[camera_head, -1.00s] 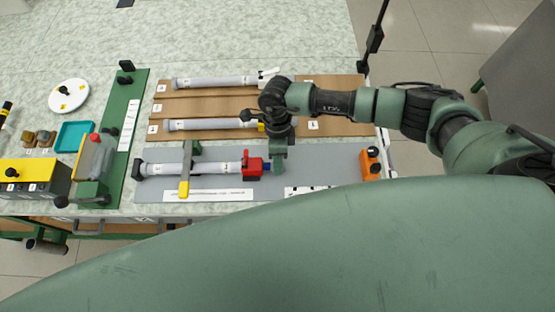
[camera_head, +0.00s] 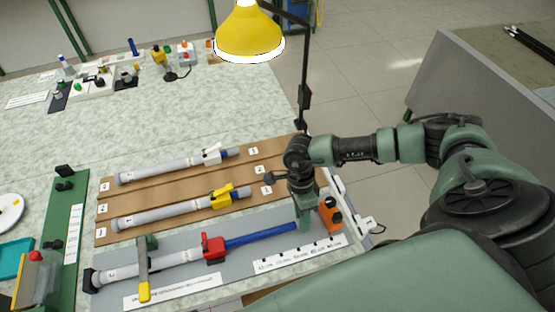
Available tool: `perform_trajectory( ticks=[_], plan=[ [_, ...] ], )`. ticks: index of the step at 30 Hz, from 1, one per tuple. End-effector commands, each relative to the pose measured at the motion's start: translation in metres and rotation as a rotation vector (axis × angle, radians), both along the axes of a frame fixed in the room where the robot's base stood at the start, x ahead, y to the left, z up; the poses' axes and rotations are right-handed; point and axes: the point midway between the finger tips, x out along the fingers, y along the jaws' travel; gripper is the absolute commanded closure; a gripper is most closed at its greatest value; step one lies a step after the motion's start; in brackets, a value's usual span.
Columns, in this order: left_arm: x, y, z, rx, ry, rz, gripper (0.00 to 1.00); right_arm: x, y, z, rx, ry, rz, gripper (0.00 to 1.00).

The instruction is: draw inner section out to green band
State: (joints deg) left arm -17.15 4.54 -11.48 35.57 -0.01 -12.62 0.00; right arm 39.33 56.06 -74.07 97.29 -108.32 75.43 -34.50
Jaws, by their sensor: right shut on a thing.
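A telescopic rod lies on the grey mat. Its white outer tube (camera_head: 165,260) is at the left, with a red collar (camera_head: 214,248) at its right end. The blue inner section (camera_head: 262,236) extends a long way out of the collar to the right. My right gripper (camera_head: 305,222) is shut on the far right end of the blue section and hides its tip. I cannot make out a green band on the visible blue length. A clamp with a yellow handle (camera_head: 144,288) lies across the white tube. My left gripper is not in view.
Two more rods lie on brown boards behind, one with a yellow collar (camera_head: 222,197), one with a white collar (camera_head: 212,154). An orange box (camera_head: 331,216) stands close right of my gripper. A marked strip (camera_head: 300,254) lies in front. A yellow lamp (camera_head: 249,32) hangs behind.

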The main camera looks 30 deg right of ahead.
Motion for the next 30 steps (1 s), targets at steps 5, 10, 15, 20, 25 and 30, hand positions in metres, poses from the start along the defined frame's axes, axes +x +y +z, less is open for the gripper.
perform_trajectory(
  ticks=[5,10,15,20,25,30],
  plan=[
    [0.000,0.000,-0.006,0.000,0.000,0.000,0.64,-0.007,-0.025,0.000,-0.001,0.000,-0.002,1.00],
    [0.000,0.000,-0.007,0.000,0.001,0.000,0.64,-0.010,-0.034,0.001,0.000,0.000,0.001,1.00],
    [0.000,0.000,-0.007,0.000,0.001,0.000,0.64,-0.010,-0.036,0.001,-0.001,0.000,0.001,1.00],
    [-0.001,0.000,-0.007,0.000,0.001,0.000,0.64,-0.010,-0.036,0.001,-0.002,0.001,0.001,1.00],
    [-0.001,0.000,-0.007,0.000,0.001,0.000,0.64,-0.010,-0.036,0.000,-0.002,0.001,0.001,0.51],
    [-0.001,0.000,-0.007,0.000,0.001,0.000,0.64,-0.010,-0.035,0.000,-0.001,0.000,0.000,0.51]
  ],
)
